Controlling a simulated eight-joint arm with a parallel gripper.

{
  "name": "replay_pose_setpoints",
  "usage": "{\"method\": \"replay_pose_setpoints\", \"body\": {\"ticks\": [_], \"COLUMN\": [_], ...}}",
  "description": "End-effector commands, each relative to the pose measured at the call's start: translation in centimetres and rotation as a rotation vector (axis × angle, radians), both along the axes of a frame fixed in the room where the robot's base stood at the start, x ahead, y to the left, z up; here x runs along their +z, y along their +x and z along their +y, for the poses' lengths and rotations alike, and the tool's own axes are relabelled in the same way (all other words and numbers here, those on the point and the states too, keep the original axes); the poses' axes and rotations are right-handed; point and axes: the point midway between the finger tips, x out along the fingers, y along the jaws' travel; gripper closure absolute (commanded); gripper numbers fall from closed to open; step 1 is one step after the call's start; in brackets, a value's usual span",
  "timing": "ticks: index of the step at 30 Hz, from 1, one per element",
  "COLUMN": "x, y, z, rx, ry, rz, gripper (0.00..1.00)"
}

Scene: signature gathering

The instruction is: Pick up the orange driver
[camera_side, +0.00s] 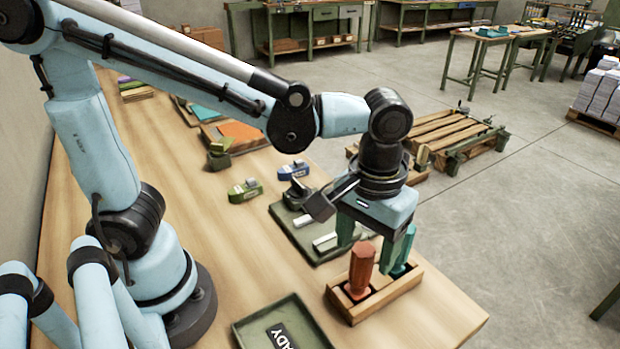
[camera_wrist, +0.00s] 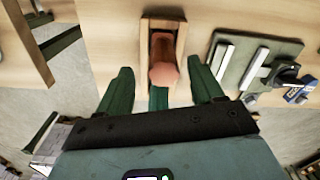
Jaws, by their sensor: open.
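The orange driver (camera_side: 362,267) stands upright in a small wooden rack (camera_side: 394,298) near the table's front edge. A teal driver (camera_side: 398,268) stands beside it in the same rack, partly hidden by a finger. My gripper (camera_side: 374,252) is open and points down over the rack, its green fingers apart. In the wrist view the orange driver (camera_wrist: 164,68) shows just beyond the line between my fingertips (camera_wrist: 162,76), with the teal driver (camera_wrist: 158,98) nearer the palm. I cannot tell whether a finger touches either driver.
A green tray (camera_side: 320,250) with pale bars and a dark tool lies behind the rack. Another green tray (camera_side: 250,330) with a "READY" label, partly cut off, lies at the front. Small blocks (camera_side: 245,190) and folders (camera_side: 243,131) lie farther back. Bare tabletop (camera_side: 420,318) lies right of the rack.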

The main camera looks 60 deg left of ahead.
Motion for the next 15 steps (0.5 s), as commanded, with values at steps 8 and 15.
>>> {"method": "replay_pose_setpoints", "body": {"ticks": [8,15], "x": [-2.3,-4.7], "y": [-0.1,-0.2], "z": [0.3,0.3], "rx": [0.000,0.000], "ry": [0.000,0.000], "rz": [0.000,0.000], "gripper": [0.34,0.34]}}
